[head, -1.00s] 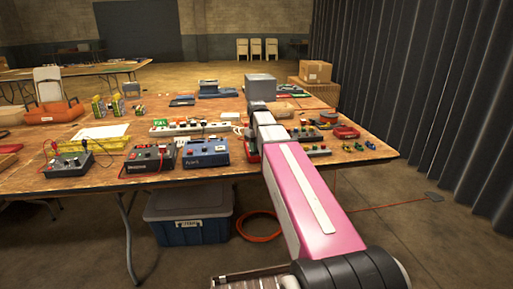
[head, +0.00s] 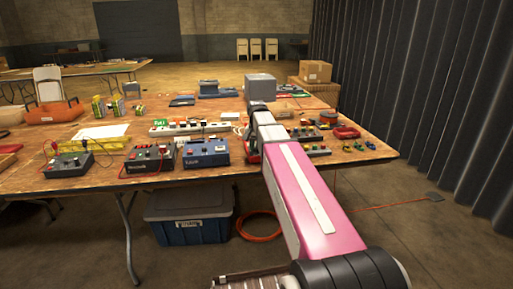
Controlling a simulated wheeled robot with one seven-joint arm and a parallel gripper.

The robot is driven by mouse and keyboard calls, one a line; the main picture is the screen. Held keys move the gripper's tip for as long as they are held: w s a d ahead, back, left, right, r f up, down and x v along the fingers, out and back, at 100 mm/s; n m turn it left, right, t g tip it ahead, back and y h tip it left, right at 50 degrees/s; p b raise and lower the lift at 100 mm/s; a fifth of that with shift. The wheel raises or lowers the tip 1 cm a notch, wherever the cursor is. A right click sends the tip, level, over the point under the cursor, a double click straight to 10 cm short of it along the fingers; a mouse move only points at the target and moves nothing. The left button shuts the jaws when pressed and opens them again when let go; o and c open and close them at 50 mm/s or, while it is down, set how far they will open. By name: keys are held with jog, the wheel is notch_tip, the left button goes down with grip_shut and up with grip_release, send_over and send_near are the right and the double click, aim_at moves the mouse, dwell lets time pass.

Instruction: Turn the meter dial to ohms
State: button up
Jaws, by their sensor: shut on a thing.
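My arm reaches over the front edge of the table, and my gripper (head: 250,146) is low at its far end, just right of the blue box. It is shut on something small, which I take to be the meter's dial. A bit of a red-edged device (head: 253,159) shows under the gripper, and I take it for the meter. My arm hides most of it, so the dial's face, its pointer and its markings cannot be read.
A blue box (head: 206,153), a dark box (head: 149,159) and a grey box with red and black leads (head: 69,165) stand left of my gripper on the wooden table (head: 108,183). A power strip (head: 190,127) lies behind. Small coloured parts (head: 358,146) lie at right.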

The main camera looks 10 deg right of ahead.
jog(key=shift+m, duration=0.6)
jog(key=o, duration=0.9)
notch_tip(320, 180, up, 11)
jog(key=shift+f, duration=0.1)
dwell(0.4)
